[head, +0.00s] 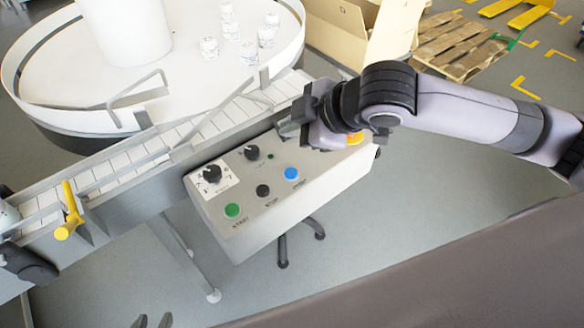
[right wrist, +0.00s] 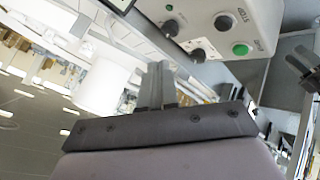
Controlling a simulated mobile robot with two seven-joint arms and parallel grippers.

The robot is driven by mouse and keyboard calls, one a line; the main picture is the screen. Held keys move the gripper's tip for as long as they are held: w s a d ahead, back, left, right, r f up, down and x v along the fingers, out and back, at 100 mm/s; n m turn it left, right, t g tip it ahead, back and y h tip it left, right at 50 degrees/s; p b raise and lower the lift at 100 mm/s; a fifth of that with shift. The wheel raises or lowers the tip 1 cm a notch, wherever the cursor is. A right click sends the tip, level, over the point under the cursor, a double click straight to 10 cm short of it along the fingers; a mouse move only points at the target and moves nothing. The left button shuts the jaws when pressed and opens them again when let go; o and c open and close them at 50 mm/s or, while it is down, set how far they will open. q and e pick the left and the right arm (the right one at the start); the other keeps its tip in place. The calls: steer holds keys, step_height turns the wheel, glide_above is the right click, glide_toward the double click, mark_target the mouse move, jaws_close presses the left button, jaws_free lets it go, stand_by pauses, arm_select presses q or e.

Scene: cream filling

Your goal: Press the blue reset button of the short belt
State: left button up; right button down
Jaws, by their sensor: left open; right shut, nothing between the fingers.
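The blue reset button (head: 291,174) is on the top face of the light grey control box (head: 240,222), right of the black stop button (head: 263,190) and green start button (head: 232,210). My right gripper (head: 290,124) is over the box's far edge, up the picture from the blue button and apart from it. In the right wrist view its fingers (right wrist: 157,84) are shut and empty. That view shows the green button (right wrist: 240,48) and black button (right wrist: 223,22), but not the blue one. My left gripper (head: 153,321) is open at the bottom edge of the head view.
Two black knobs (head: 212,173) (head: 252,152) sit on the box. A yellow part (head: 355,138) shows under my right wrist. The conveyor belt (head: 140,155) runs behind the box beside a round white table (head: 190,70) with several small containers. A cardboard box (head: 345,40) stands behind.

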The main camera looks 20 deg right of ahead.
steer(key=shift+d, duration=0.1)
stand_by(0.4)
steer(key=b, duration=0.6)
glide_above(294, 175)
step_height(294, 175, down, 8)
steer(key=shift+r, duration=0.1)
steer(key=shift+f, duration=0.45)
steer(key=shift+f, duration=0.15)
stand_by(1.4)
steer(key=shift+f, duration=0.25)
